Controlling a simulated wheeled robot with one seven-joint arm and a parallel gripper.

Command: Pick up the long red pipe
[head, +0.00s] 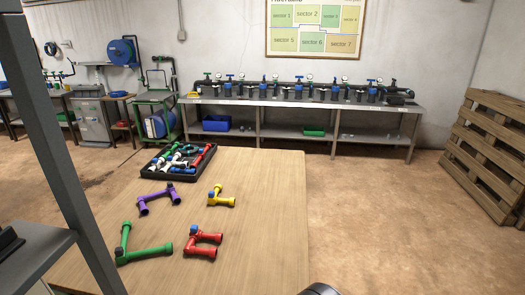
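A long red pipe (203,157) lies at the right end of a black tray (148,172), slanting among several other pipe pieces. The tray stands at the far left part of the wooden table (265,220). A separate red pipe assembly (203,250) with a blue part lies on the table closer to me. My gripper does not show; only a dark rounded piece, perhaps of my arm, shows at the bottom edge.
Purple (158,197), yellow (222,201) and green (145,254) pipe assemblies lie on the table. A grey post (62,140) and shelf stand at the near left. The table's right side is bare. A manifold bench (300,104) stands at the back wall, pallets (487,150) at right.

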